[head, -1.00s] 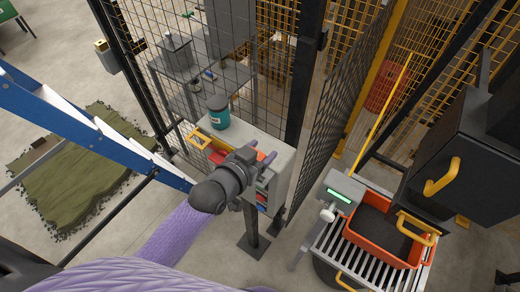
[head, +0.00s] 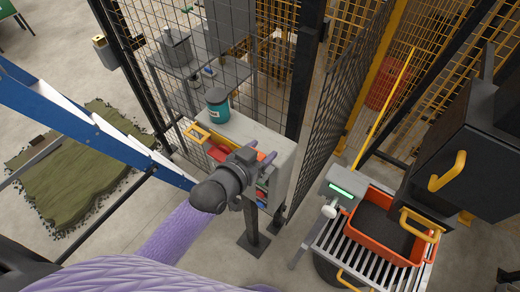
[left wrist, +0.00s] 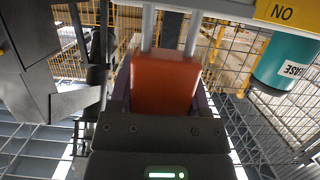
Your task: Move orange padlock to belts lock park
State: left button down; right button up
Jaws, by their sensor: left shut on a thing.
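The orange padlock (left wrist: 165,85) fills the middle of the left wrist view, with two grey shackle legs running up from its body. My left gripper (head: 262,155) is shut on it, with purple fingers on either side. I cannot make out a marked belts lock park. My right gripper is not in view.
A teal tin (head: 217,105) stands on the cabinet, near a yellow frame-like piece (head: 197,131). Mesh fencing (head: 335,110) and a dark post (head: 305,70) stand close by. An orange tray (head: 376,252) sits on rollers at right. A blue-sided conveyor (head: 80,120) crosses at left.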

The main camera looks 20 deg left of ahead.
pick_arm(q)
jog(key=shift+f+b, duration=1)
jog(key=shift+f, duration=0.3)
grip_release()
jog(key=v, duration=1)
